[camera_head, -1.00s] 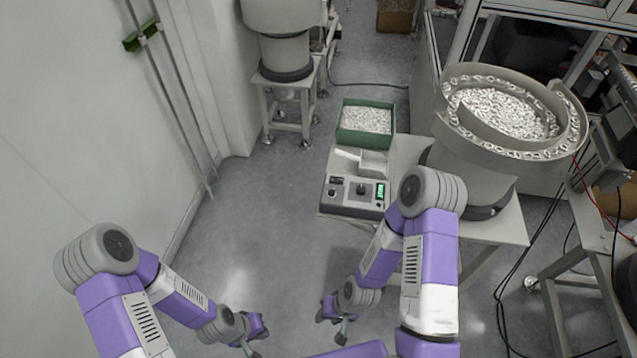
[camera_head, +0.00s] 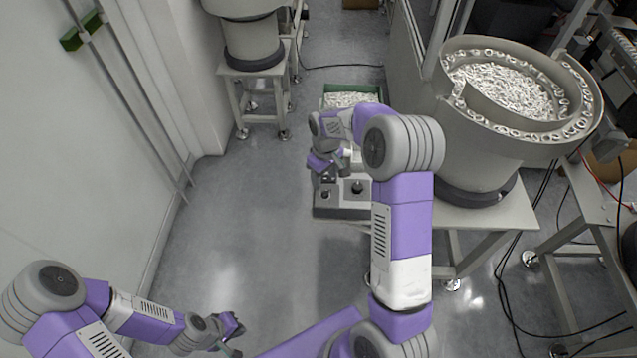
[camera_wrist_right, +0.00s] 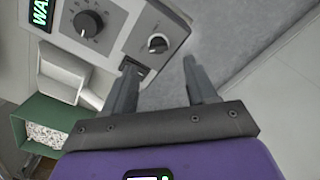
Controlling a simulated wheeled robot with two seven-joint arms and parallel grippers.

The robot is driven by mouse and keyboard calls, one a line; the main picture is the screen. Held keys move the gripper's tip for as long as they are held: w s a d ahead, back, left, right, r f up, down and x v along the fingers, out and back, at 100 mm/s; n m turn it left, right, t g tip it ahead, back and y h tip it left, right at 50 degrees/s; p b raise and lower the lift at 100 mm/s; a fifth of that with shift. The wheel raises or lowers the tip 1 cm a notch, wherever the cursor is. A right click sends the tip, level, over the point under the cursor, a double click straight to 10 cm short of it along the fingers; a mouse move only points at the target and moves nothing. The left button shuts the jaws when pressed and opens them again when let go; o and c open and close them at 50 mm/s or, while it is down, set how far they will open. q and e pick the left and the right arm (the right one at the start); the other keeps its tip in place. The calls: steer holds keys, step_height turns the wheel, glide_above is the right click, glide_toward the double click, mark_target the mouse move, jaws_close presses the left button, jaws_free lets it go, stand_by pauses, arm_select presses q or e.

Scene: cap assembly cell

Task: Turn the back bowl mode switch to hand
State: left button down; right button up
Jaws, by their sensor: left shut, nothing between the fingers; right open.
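A grey control box (camera_head: 340,210) sits on a small stand, with a larger dark dial (camera_head: 357,187) on its top. The right wrist view shows this dial (camera_wrist_right: 88,24), a smaller rotary switch (camera_wrist_right: 157,43) with a light pointer mark, and a dark rocker (camera_wrist_right: 135,70). Their mode labels cannot be read. My right gripper (camera_wrist_right: 160,67) is open and empty over the box's edge; one finger overlaps the rocker in view, and the small switch shows just beyond the fingertips. Contact cannot be told. My left gripper (camera_head: 236,345) is shut and empty, low at bottom left.
A large feeder bowl (camera_head: 505,95) full of pale parts stands right of the box. Another feeder (camera_head: 252,40) stands at the back left. A green bin (camera_wrist_right: 38,115) of parts and a pale scoop (camera_wrist_right: 62,75) lie beside the box. Floor left of the stand is clear.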

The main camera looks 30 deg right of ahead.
mark_target(325, 192)
steer(key=shift+d+f, duration=0.15)
steer(key=shift+d, duration=0.05)
step_height(325, 192, down, 7)
steer(key=shift+s+r+b, duration=0.1)
steer(key=shift+r+b, duration=0.05)
steer(key=shift+b, duration=0.6)
steer(key=shift+c, duration=0.3)
steer(key=c, duration=1)
